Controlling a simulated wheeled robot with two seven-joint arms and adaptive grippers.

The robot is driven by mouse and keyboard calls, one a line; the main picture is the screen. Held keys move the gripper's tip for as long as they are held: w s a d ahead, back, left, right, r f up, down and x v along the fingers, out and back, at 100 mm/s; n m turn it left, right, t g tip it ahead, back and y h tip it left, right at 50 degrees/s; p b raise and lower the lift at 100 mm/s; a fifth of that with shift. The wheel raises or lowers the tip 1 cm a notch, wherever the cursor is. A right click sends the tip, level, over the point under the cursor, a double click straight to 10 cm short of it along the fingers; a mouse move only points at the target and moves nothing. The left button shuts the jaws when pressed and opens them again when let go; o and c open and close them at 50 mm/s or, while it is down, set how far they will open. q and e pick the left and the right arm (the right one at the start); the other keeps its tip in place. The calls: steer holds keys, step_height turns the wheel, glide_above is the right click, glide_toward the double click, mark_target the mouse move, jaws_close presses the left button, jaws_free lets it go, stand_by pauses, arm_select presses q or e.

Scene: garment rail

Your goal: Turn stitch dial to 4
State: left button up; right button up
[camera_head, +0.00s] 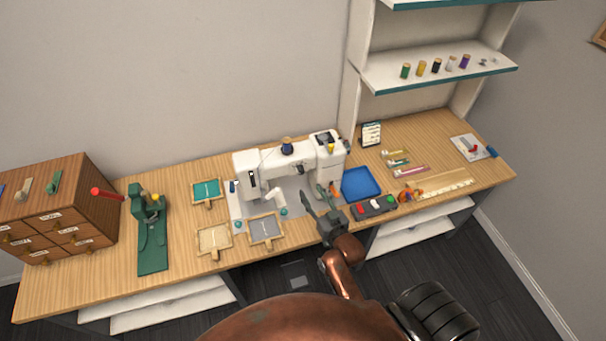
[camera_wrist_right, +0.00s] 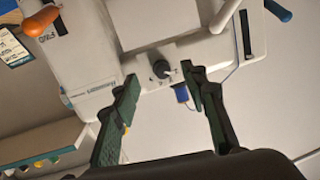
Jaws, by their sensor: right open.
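The white sewing machine (camera_head: 275,165) stands at the middle of the wooden bench. My right gripper (camera_head: 320,198) is in front of the machine's right end. In the wrist view its two green-black fingers (camera_wrist_right: 161,80) are open, one on each side of the dial in the picture. No contact shows. My left gripper is not in view.
A blue tray (camera_head: 361,184) and a dark box with coloured buttons (camera_head: 374,207) lie to the right of my gripper. Framed pads (camera_head: 266,230) lie in front of the machine.

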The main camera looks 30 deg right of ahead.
mark_target(302, 173)
steer(key=shift+t, duration=0.4)
steer(key=w, duration=0.3)
steer(key=w+r, duration=0.1)
steer(key=w, duration=0.1)
steer(key=w+d, duration=0.1)
steer(key=w, duration=0.2)
steer(key=shift+w+d+r+p, duration=0.1)
steer(key=shift+w+r+p, duration=0.1)
steer(key=shift+w+p, duration=0.15)
steer(key=shift+s, duration=0.1)
jaws_close()
